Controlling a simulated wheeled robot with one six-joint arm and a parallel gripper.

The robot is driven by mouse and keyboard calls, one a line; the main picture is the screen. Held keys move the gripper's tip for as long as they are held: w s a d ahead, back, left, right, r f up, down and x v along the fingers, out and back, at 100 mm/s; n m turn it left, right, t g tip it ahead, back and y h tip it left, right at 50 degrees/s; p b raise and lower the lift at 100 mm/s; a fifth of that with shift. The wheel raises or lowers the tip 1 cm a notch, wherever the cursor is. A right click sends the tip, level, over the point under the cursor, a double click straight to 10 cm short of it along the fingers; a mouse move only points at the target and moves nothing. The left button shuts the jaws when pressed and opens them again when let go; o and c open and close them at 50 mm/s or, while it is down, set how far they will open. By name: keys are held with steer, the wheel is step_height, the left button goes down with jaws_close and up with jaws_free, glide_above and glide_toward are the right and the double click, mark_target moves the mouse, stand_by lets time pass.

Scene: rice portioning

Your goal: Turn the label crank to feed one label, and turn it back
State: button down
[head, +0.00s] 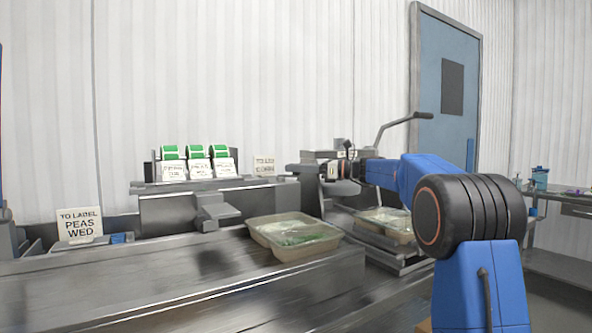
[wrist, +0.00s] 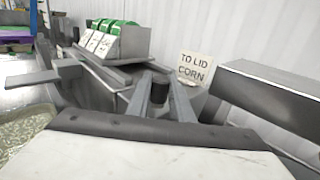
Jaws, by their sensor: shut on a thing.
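My gripper (head: 308,169) reaches left from my blue arm to the right end of the grey label machine (head: 170,210). In the wrist view, its two grey fingers (wrist: 161,97) are shut on a dark round knob (wrist: 160,94), which appears to be the label crank's handle. The rest of the crank is hidden or hard to make out. Three green-and-white label rolls (head: 197,160) stand on top of the machine, with printed white labels hanging in front. They also show in the wrist view (wrist: 105,38), left of the fingers.
A "TO LID CORN" card (wrist: 195,68) stands just behind the fingers. A "TO LABEL PEAS WED" card (head: 80,227) is at the left. Film-covered trays (head: 297,250) sit on the steel counter (head: 190,290). A lever with a dark grip (head: 422,115) rises behind my arm.

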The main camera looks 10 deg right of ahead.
steer(key=c, duration=1.6)
jaws_free()
steer(key=shift+o, duration=0.2)
steer(key=shift+s+a+t, duration=0.1)
steer(key=shift+t, duration=0.2)
